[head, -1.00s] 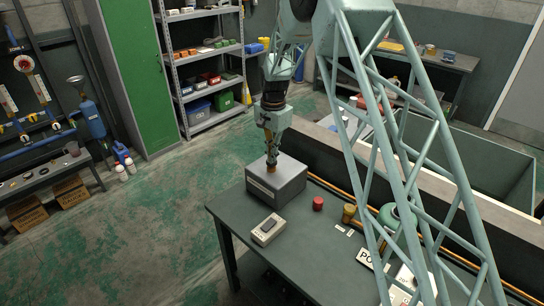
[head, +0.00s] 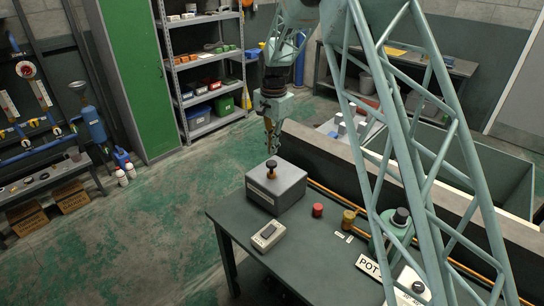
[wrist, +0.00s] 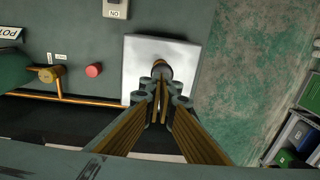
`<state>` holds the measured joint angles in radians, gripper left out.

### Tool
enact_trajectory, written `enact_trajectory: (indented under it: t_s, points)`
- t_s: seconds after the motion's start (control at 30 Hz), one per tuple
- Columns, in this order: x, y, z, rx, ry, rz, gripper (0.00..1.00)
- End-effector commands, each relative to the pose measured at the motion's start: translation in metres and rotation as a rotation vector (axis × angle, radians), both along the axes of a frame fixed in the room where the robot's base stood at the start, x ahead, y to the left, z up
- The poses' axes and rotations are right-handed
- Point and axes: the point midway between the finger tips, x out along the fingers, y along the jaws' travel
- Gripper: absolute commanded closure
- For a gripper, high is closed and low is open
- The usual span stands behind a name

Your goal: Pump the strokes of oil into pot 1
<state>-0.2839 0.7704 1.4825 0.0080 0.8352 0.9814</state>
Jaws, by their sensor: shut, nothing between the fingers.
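A grey box (head: 277,190) with a dark plunger knob (head: 271,166) on top sits at the table's far left corner. My gripper (head: 273,149) is shut and empty, just above the knob, with a small gap seen in the head view. In the wrist view the fingertips (wrist: 160,88) partly cover the knob (wrist: 156,65) over the pale box top (wrist: 135,50). A green pot (head: 388,232) with a dark top stands farther right, partly behind my arm. A sign reading "POT" (head: 368,264) lies in front of it; its number is hidden.
A red button (head: 318,210), a brass-coloured fitting (head: 348,219) and a small switch box (head: 268,235) are on the green table (head: 300,262). An orange pipe (head: 330,192) runs along the back edge, before a dark trough wall (head: 340,165).

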Motion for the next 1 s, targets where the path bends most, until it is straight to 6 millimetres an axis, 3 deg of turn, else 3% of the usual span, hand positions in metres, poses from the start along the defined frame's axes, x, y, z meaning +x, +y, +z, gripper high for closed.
enact_trajectory:
  t_s: [0.2,0.4,1.0]
  points:
    - [-0.001,0.0,0.032,0.001,-0.002,0.0,1.0]
    - [-0.002,-0.001,0.052,0.0,-0.001,0.0,1.0]
    - [-0.003,-0.001,0.061,0.0,0.0,0.0,1.0]
